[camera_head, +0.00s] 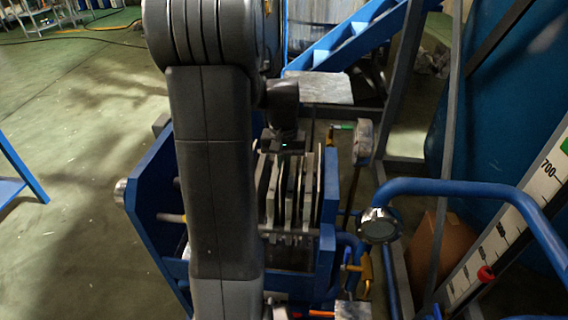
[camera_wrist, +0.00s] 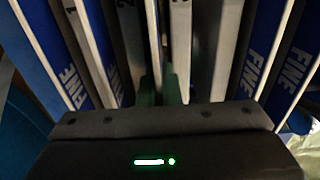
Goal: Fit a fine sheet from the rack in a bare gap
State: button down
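My gripper (camera_head: 284,146) points down over the plates of a blue-framed press (camera_head: 150,200) in the head view; my arm hides part of the press. In the wrist view my gripper's greenish fingers (camera_wrist: 158,88) reach down among grey plates (camera_wrist: 217,50) with pale edges. Blue sheets marked FINE stand at the left (camera_wrist: 57,50) and at the right (camera_wrist: 262,45) of the grey plates. One grey plate at the left (camera_wrist: 128,25) bears a number that looks like 2. The rack cannot be made out in the head view.
A blue pipe (camera_head: 460,187) with a round gauge (camera_head: 378,226) stands right of the press. A white scale with a red marker (camera_head: 486,273) leans at the far right. A blue stair (camera_head: 345,40) stands behind. The floor (camera_head: 75,130) at the left is mostly clear.

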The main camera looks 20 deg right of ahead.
jog(key=shift+f, duration=0.1)
jog(key=c, duration=1.7)
grip_release()
jog(key=shift+o, duration=0.7)
notch_tip(320, 180, up, 14)
jog(key=p, duration=0.1)
jog(key=shift+p, duration=0.4)
jog(key=shift+f, duration=0.1)
notch_tip(320, 180, down, 13)
jog(key=b, duration=0.1)
jog(key=shift+b, duration=0.35)
